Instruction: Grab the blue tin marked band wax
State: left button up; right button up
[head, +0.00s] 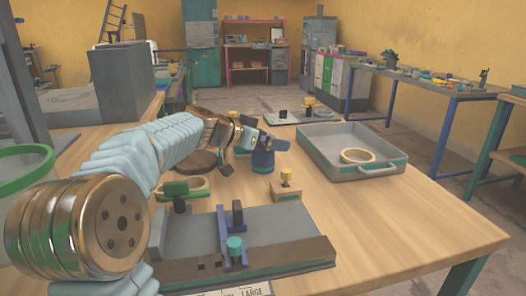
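A small dark blue tin (263,162) stands on the wooden table, left of the grey tray. Any marking on it is too small to read, and its top is partly hidden by my gripper. My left gripper (251,152) reaches over from the left, at and just above the tin. Its two fingers look spread apart, one left of the tin and one over its upper right. I cannot tell whether either finger touches the tin. My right gripper is not in view.
A grey tray (397,166) holding a pale ring (358,156) stands to the right. A grey fixture with a blue clamp (223,232) is in front. A small block with a yellow knob (286,188) stands close by the tin. The table's right front is clear.

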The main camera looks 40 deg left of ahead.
pick_arm(q)
jog(key=shift+w, duration=0.1)
jog(key=shift+c, duration=0.3)
jog(key=c, duration=1.3)
